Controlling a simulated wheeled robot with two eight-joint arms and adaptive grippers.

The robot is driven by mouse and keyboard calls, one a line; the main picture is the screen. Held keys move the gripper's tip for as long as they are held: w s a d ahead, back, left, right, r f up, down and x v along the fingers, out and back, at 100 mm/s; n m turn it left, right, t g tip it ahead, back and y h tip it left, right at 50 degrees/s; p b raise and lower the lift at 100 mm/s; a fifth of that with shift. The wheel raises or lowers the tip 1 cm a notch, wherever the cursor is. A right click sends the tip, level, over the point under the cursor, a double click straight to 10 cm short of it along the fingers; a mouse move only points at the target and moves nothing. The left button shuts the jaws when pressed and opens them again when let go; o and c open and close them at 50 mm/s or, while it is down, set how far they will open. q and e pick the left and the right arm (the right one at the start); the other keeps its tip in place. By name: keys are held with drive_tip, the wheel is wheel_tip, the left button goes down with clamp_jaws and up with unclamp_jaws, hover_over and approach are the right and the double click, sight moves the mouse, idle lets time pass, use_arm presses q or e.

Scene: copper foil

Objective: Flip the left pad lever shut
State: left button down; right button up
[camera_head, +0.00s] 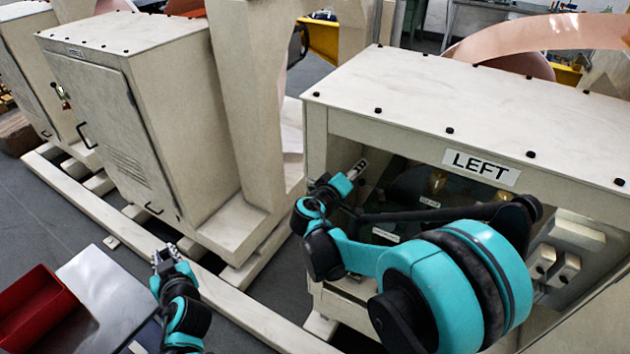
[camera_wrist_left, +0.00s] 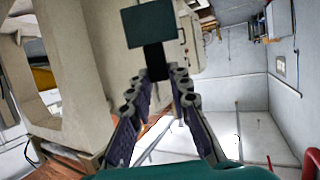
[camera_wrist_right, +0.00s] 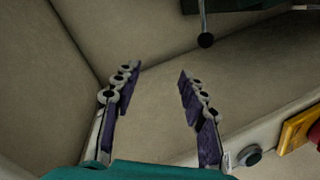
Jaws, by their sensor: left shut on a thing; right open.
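The cabinet labelled LEFT (camera_head: 481,167) stands open-fronted at the right of the head view. A thin lever with a black ball knob (camera_wrist_right: 206,40) hangs at the top of the right wrist view; I cannot read any label on it. My right gripper (camera_head: 358,168) is at the left part of the cabinet opening; its open, empty fingers (camera_wrist_right: 155,80) are below the knob, apart from it. My left gripper (camera_head: 165,257) is low at the left, far from the cabinet. In the left wrist view its fingers are shut on a dark block with a black stem (camera_wrist_left: 153,25).
A closed cabinet (camera_head: 100,110) with a door handle stands at the left. A red bin (camera_head: 35,305) and a pale flat plate (camera_head: 105,285) are at lower left. A yellow plate (camera_wrist_right: 296,130) with a red part is near my right fingers. My right arm covers much of the opening.

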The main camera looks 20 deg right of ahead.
drive_tip(key=b, duration=0.4)
approach(360, 185)
drive_tip(key=x, duration=0.4)
drive_tip(key=b+x, duration=0.1)
drive_tip(key=x, duration=0.5)
drive_tip(key=shift+r, duration=0.1)
drive_tip(key=shift+w+d, duration=0.5)
clamp_jaws()
